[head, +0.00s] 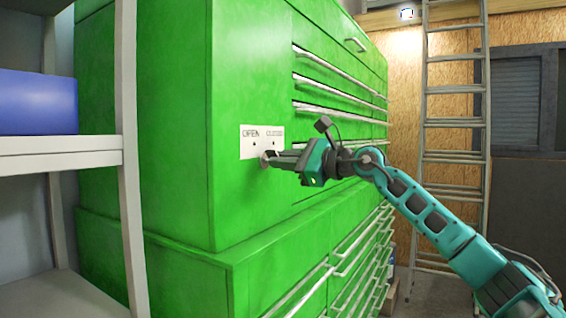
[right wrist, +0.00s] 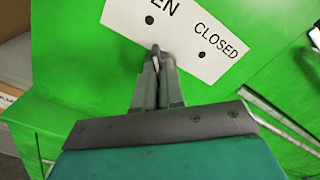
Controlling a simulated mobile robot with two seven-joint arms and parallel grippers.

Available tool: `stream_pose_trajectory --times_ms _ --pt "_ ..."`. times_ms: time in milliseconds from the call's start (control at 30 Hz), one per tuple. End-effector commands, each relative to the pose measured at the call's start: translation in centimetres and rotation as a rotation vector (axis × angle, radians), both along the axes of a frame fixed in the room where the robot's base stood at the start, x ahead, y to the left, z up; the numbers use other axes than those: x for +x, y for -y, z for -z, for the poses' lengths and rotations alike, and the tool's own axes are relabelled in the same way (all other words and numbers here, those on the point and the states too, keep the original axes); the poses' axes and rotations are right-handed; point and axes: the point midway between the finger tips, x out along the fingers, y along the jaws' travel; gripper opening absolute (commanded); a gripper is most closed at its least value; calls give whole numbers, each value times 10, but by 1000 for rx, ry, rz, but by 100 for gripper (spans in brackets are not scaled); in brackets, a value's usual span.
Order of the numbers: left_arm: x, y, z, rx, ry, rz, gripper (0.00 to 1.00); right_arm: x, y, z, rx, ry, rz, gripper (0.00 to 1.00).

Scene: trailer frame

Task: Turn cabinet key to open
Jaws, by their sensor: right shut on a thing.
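The green cabinet (head: 150,130) fills the middle of the head view. A white label (head: 249,143) on its side reads OPEN on the left and CLOSED on the right, each with a black dot below; it also shows tilted in the right wrist view (right wrist: 180,36). The key (head: 264,161) is at the lock just under the label. My right gripper (head: 278,160) reaches in from the right and is shut on the key. In the right wrist view the fingers (right wrist: 156,75) are together and hide most of the key, so its exact angle is unclear. My left gripper is not in view.
Cabinet drawers with metal handles (head: 340,88) run along the right-hand face. A pale shelf (head: 60,153) with a blue box (head: 36,103) stands close on the left. A ladder (head: 454,125) leans at the back right. Floor at right is clear.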

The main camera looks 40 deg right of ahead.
Motion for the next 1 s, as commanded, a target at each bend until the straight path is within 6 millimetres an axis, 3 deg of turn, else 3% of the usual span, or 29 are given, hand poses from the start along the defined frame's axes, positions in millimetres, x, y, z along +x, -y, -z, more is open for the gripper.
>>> stream_pose_trajectory --times_ms 667,700,1000 --pt "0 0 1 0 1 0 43 0 0 0 -65 19 0 0" --pt "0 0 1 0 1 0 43 0 0 0 -65 19 0 9" --pt "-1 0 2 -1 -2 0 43 0 0 0 -63 18 0 34"
